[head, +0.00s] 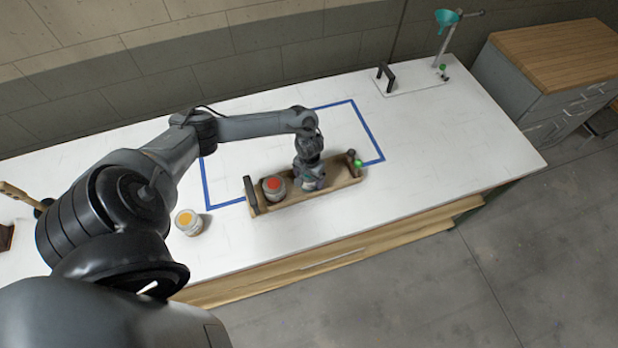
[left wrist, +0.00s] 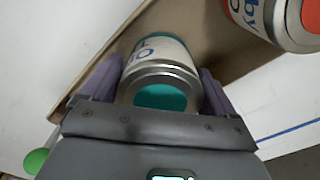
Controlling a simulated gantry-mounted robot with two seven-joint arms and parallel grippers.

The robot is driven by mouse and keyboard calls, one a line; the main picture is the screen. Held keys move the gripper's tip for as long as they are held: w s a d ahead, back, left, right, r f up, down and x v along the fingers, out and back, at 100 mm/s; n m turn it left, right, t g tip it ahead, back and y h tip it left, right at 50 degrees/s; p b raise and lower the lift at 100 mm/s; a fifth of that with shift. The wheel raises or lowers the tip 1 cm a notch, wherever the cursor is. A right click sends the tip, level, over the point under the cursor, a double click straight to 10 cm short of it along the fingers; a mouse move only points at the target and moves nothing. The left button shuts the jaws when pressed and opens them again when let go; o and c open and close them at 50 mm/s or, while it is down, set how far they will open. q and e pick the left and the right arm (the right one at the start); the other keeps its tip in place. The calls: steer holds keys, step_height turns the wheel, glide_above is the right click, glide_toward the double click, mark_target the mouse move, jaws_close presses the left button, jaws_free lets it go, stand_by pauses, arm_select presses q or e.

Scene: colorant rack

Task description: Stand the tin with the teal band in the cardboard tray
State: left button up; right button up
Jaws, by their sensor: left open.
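The tin with the teal band (left wrist: 155,70) shows in the left wrist view, with a teal patch on its near end and a white label. The tray's wall also shows in the left wrist view (left wrist: 232,68). My right gripper is not in view.
A tin with a red top (head: 274,187) stands in the tray's left end. A yellow-topped tin (head: 188,221) stands on the white table left of the tray. Dark handles rise at the tray's ends. Blue tape (head: 366,130) outlines an area behind. A funnel stand (head: 447,40) is at the back right.

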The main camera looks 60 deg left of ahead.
arm_select(q)
step_height(320, 180, up, 10)
steer(key=shift+f+p, duration=0.1)
steer(key=shift+p, duration=0.6)
steer(key=shift+d+r, duration=0.15)
steer(key=shift+r, duration=0.05)
steer(key=w+d+f+m+t+h, duration=0.15)
steer(key=d+m+t, duration=0.5)
steer(key=d, duration=1.75)
steer(key=s+r+g, duration=0.1)
steer(key=s+r, duration=0.3)
steer(key=s, duration=0.3)
steer(key=s+r+m+g+y, duration=0.1)
steer(key=s+r+g, duration=0.1)
steer(key=s+r, duration=0.3)
steer(key=shift+s+d, duration=0.35)
steer(key=shift+s, duration=0.6)
steer(key=shift+m, duration=0.25)
